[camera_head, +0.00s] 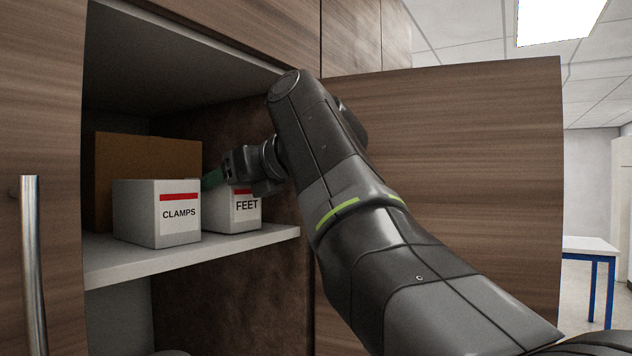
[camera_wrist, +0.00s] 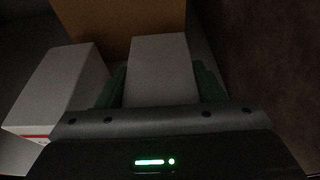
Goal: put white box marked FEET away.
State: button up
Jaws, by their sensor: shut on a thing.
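The white box marked FEET (camera_head: 246,213) stands upright on the cabinet shelf (camera_head: 190,258), just right of the white box marked CLAMPS (camera_head: 158,213). My gripper (camera_head: 214,179) reaches in over it from the right, with its green fingers at the box's top. In the wrist view the FEET box (camera_wrist: 160,62) lies between the two green fingers (camera_wrist: 161,86), and my gripper is shut on it. Part of the FEET box is hidden behind the CLAMPS box and my gripper in the head view.
A brown cardboard box (camera_head: 150,155) stands behind the white boxes. The CLAMPS box (camera_wrist: 62,88) is close on the left in the wrist view. The cabinet's right wall (camera_head: 240,130) is close on the right. An open wooden door (camera_head: 460,170) stands behind my arm.

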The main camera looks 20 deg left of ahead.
jog(key=o, duration=1.3)
jog(key=shift+f, duration=0.1)
jog(key=v, duration=1.2)
jog(key=shift+b, duration=0.45)
